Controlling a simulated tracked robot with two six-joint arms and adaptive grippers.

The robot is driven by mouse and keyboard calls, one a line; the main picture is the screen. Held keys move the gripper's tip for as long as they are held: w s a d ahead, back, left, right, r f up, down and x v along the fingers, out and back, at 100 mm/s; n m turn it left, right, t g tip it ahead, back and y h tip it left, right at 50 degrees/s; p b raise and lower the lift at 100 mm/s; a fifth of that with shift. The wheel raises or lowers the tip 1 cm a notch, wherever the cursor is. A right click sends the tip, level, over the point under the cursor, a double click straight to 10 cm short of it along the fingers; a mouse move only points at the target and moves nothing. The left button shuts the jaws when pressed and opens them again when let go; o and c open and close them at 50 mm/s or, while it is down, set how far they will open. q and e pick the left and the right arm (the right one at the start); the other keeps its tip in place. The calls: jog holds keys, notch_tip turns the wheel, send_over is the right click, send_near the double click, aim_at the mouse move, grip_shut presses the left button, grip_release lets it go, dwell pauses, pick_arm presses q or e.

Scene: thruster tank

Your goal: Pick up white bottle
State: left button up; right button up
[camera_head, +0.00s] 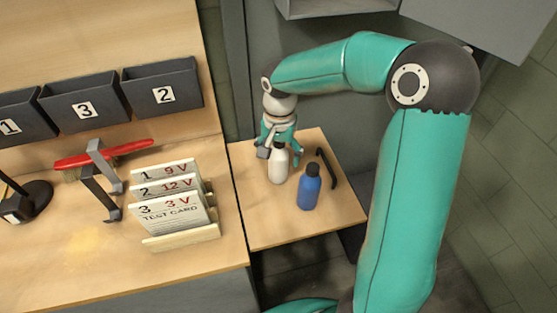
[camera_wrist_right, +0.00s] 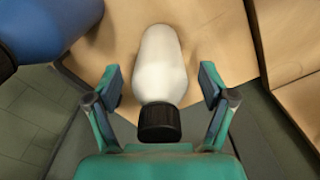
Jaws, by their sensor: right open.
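The white bottle (camera_head: 278,166) with a dark cap stands upright on the small wooden side table. My right gripper (camera_head: 277,150) is open at the bottle's upper part, in the head view. In the right wrist view the white bottle (camera_wrist_right: 163,70) lies between the two spread fingers (camera_wrist_right: 160,95), its black cap nearest the palm. Gaps show on both sides, so the fingers are apart from it. My left gripper is not in view.
A blue bottle (camera_head: 310,187) stands close right of the white one, with a black handle-like bar (camera_head: 327,168) behind it. The side table's front is clear.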

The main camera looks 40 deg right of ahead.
jog(key=shift+f, duration=0.35)
jog(key=c, duration=1.4)
jog(key=shift+r, duration=0.2)
notch_tip(320, 180, up, 20)
jog(key=shift+f+p, duration=0.15)
jog(key=shift+p, duration=0.3)
